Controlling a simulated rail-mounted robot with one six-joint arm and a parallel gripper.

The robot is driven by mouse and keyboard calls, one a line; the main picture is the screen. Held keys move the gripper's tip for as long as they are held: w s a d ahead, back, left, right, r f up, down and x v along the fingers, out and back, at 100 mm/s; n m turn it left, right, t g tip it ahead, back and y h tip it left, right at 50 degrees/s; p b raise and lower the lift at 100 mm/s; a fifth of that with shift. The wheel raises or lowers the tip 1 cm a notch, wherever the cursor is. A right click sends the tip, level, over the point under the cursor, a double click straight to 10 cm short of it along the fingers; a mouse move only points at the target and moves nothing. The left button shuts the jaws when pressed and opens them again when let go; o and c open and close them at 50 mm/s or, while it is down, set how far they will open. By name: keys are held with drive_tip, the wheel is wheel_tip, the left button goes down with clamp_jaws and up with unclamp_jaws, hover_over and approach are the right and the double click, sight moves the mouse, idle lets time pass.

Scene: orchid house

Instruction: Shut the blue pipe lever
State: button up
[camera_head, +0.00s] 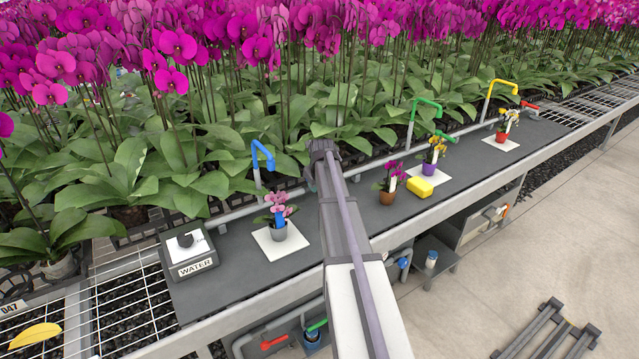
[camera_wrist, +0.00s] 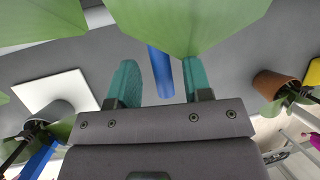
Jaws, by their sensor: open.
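A blue spout pipe (camera_head: 262,155) rises from the grey pipe behind the bench, left of my arm. Its lever is not visible in the head view, where my arm covers the area to its right. My gripper (camera_head: 312,172) is over the back of the bench, right of the blue spout. In the wrist view my gripper (camera_wrist: 160,88) has its two teal fingers apart. A blue bar (camera_wrist: 161,70), apparently the lever, shows between them, partly covered by a green leaf. I cannot tell whether a finger touches it.
A grey pot (camera_head: 278,231) with pink orchid stands left of my arm, beside the WATER box (camera_head: 188,252). A brown pot (camera_head: 387,196), yellow sponge (camera_head: 420,187) and purple pot (camera_head: 429,168) stand right. Green leaves (camera_wrist: 190,20) hang close to my gripper.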

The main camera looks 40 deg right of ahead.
drive_tip(key=shift+r, duration=0.1)
drive_tip(key=p+v, duration=0.9)
drive_tip(key=v, duration=0.1)
drive_tip(key=shift+r+p, duration=0.25)
drive_tip(key=shift+p, duration=0.15)
drive_tip(key=shift+s+a, duration=0.15)
